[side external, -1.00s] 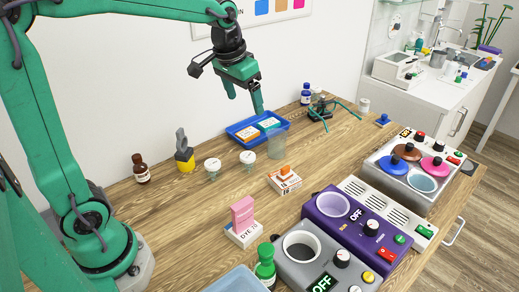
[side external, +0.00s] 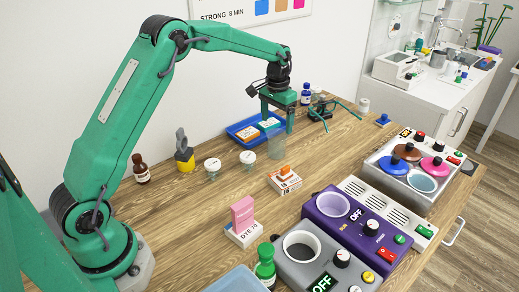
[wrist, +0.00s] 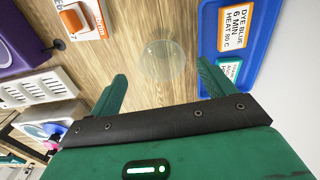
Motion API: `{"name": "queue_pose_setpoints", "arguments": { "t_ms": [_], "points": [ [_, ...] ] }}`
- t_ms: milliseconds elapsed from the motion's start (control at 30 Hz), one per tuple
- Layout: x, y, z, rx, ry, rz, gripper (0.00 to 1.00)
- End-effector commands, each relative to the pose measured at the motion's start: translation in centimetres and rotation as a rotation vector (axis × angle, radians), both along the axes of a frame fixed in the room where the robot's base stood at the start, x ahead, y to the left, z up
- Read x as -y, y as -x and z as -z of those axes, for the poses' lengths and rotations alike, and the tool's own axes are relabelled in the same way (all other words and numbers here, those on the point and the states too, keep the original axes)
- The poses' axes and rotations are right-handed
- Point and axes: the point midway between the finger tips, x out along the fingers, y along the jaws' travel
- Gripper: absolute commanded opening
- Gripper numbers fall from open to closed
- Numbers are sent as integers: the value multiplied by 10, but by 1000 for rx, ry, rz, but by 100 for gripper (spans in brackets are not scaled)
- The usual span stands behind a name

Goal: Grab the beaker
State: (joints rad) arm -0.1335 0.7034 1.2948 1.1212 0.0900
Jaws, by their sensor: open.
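The beaker (side external: 275,147) is clear and see-through, standing upright on the wooden table just right of the blue tray. In the wrist view, the beaker (wrist: 163,60) shows as a faint round outline ahead of the fingertips. My gripper (side external: 277,117) is open and empty, pointing down above the beaker or very near it. In the wrist view, my gripper (wrist: 162,73) has its fingers spread wide, with the beaker lying between their lines. I cannot tell exactly how far the fingertips are above the rim.
The blue tray (side external: 233,135) with labelled boxes is close on the left. A green-legged stand (side external: 322,109) is to the right, with a blue bottle (side external: 305,94) behind.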

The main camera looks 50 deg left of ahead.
Motion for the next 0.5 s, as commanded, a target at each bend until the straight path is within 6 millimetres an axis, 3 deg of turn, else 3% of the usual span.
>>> {"name": "queue_pose_setpoints", "arguments": {
  "t_ms": [133,500],
  "points": [
    [-4,-8,17,-18,3,-2,82],
    [-5,-10,27,-24,3,-2,82]
  ]
}}
